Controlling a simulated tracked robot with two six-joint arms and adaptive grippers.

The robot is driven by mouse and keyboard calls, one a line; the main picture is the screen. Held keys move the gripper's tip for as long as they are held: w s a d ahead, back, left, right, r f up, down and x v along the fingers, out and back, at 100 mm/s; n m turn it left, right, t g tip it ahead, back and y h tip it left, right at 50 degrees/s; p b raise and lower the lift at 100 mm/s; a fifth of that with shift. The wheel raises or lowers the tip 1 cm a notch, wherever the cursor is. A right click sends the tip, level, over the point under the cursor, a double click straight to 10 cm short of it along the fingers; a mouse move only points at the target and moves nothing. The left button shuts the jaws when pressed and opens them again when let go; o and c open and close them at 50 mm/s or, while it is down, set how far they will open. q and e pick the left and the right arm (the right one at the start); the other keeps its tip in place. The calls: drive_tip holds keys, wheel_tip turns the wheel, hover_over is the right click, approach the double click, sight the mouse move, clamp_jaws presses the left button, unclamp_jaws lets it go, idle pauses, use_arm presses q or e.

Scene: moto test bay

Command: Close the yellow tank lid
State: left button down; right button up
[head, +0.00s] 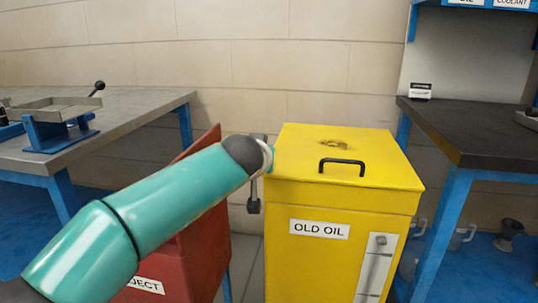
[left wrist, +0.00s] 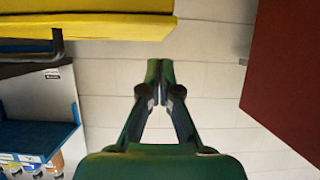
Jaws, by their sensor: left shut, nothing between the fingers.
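The yellow tank (head: 305,265) labelled OLD OIL stands in the middle right of the head view. Its yellow lid (head: 300,160) lies flat across the top, with a black handle (head: 343,162) and a dark brown stain on it. In the left wrist view, the yellow lid edge (left wrist: 90,27) fills the top left, with the dark handle beside it. My left gripper (left wrist: 153,82) is shut and empty there, apart from the yellow edge. In the head view my teal left arm reaches to the tank's left side, and the fingers cannot be made out. My right gripper is out of view.
A red bin (head: 205,255) with a raised lid stands left of the tank, partly behind my arm; red also shows in the wrist view (left wrist: 290,70). A workbench (head: 130,105) is at left, a dark-topped bench (head: 460,125) at right. A tiled wall is behind.

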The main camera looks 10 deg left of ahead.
use_arm(q)
drive_tip(key=shift+d, duration=0.6)
